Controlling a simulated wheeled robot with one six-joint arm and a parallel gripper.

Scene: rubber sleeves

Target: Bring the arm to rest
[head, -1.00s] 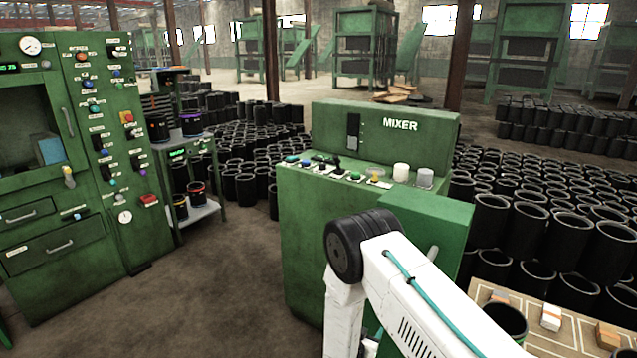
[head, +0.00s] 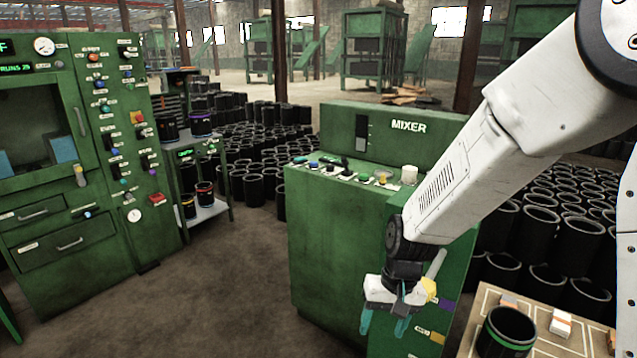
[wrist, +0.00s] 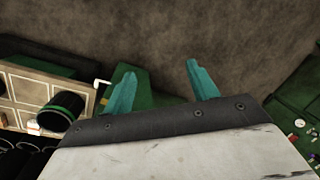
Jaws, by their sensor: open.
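My gripper (head: 384,322) hangs at the end of my white arm, in front of the right side of the green mixer console (head: 335,245). Its two teal fingers point down and stand apart, with nothing between them. In the wrist view my gripper (wrist: 160,85) shows the same two spread fingers above the brown floor, with a green panel edge behind the left one. My forearm hides part of the console's right end and some of the sleeves behind it.
A light board (head: 476,322) at the lower right bears a black sleeve with a green band (head: 506,333) and small blocks. A green control cabinet (head: 75,190) stands left, beside a shelf (head: 208,212) with cans. Black sleeves (head: 540,215) crowd behind. Bare floor (head: 235,300) lies between cabinet and console.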

